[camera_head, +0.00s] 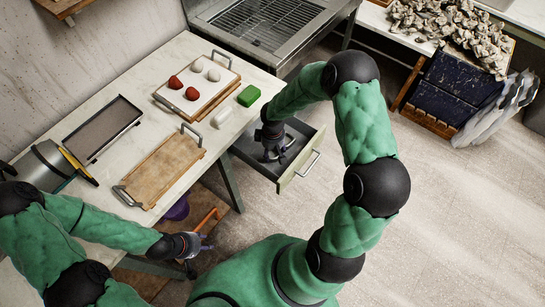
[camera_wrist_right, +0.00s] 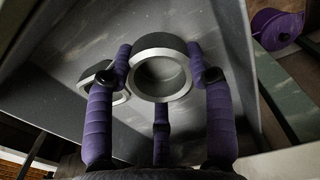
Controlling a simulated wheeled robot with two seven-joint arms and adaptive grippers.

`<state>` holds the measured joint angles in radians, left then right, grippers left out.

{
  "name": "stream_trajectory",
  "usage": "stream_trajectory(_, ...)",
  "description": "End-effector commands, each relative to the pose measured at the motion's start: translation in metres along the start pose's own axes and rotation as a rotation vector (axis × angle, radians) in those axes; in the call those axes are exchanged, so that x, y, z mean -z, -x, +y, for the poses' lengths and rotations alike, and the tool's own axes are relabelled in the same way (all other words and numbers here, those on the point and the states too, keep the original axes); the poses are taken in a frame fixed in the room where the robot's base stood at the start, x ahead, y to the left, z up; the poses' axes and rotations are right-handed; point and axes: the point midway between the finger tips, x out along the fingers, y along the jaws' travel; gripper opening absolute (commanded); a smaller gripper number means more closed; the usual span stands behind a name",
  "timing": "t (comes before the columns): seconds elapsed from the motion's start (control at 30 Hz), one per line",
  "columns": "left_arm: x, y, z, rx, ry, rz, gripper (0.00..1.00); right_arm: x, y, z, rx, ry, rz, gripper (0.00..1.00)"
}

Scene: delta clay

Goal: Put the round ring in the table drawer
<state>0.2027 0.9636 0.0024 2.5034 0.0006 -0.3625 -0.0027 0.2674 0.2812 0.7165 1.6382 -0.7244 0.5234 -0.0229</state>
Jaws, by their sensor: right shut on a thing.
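The table drawer (camera_head: 301,160) is pulled out below the worktable's right end. My right gripper (camera_head: 272,152) reaches down into it. In the right wrist view its purple fingers (camera_wrist_right: 162,92) are shut on a round ring (camera_wrist_right: 160,52), grey with a pale rim, above the grey drawer floor (camera_wrist_right: 55,85). Whether the ring touches the floor is unclear.
Floor right of the drawer is clear.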

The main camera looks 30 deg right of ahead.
Motion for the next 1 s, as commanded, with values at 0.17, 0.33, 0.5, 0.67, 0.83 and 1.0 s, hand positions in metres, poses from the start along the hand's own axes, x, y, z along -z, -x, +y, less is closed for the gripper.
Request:
stream_trajectory(0.17,0.001,-0.013,-0.004,0.0,0.0,0.0,0.4,-0.001,-0.032,-0.001,0.002,0.0,-0.003,0.15)
stream_trajectory(0.33,0.001,-0.015,-0.005,0.0,0.0,0.0,0.4,0.0,-0.039,0.0,0.001,-0.001,0.0,0.15)
stream_trajectory(0.5,0.001,-0.014,-0.005,0.0,0.0,0.0,0.4,0.0,-0.038,0.0,0.001,-0.001,-0.001,0.15)
stream_trajectory(0.67,0.001,-0.017,-0.006,0.0,0.0,0.0,0.4,-0.001,-0.042,-0.001,0.001,-0.001,-0.001,0.56)
stream_trajectory(0.83,0.001,-0.016,-0.006,0.0,0.0,0.0,0.4,-0.001,-0.041,-0.001,0.001,-0.001,-0.001,0.77)
stream_trajectory(1.0,0.001,-0.016,-0.006,0.0,0.0,0.0,0.4,-0.001,-0.041,-0.001,0.001,-0.001,-0.001,0.77)
